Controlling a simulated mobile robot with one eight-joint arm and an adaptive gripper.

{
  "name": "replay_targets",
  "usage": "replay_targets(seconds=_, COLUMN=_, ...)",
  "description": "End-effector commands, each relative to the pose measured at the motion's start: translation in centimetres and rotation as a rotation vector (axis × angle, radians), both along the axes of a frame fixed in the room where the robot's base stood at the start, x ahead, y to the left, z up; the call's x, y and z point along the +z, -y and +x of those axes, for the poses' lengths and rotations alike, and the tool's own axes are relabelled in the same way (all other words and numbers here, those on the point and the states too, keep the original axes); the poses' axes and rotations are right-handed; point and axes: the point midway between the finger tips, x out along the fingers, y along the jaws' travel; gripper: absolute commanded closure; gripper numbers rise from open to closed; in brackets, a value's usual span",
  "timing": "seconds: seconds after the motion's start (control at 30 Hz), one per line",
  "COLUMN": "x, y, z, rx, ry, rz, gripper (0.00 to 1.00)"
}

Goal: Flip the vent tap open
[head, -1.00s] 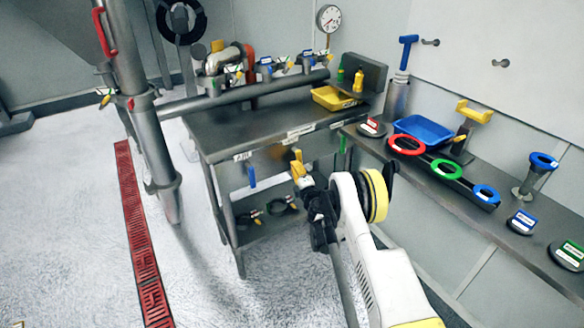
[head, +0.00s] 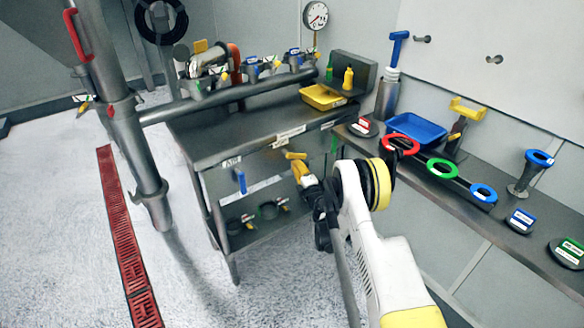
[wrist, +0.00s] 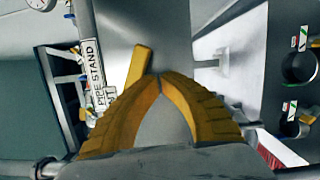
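A yellow lever (head: 294,155), which looks like the vent tap's handle, is at the front edge of the steel table, just above my gripper (head: 299,170) in the head view. In the wrist view the lever (wrist: 138,66) is a slanted yellow bar just beyond the left fingertip. My gripper's yellow fingers (wrist: 159,78) curve together and their tips meet or nearly meet, with nothing seen between them. The lever is beside the tips, not between them; I cannot tell whether they touch. The tap's body is hidden.
A label reading "PIPE STAND" (wrist: 92,65) is left of the lever, with a partly hidden one below. A blue handle (head: 240,180) hangs at the table (head: 215,142) front. A side shelf (head: 470,205) with coloured rings is at right. Open floor lies left.

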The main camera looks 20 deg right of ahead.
Motion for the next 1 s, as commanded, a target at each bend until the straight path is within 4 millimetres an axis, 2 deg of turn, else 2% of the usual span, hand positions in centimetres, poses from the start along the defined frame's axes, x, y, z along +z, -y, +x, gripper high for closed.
replay_targets(seconds=0.23, x=0.6, y=1.0, z=0.3, rx=-0.001, ry=0.001, rz=-0.004, gripper=1.00)
replay_targets(seconds=0.5, x=1.2, y=1.7, z=0.6, rx=-0.001, ry=0.055, rz=-0.170, gripper=1.00)
replay_targets(seconds=1.0, x=1.6, y=1.9, z=0.7, rx=0.000, ry=0.085, rz=-0.265, gripper=1.00)
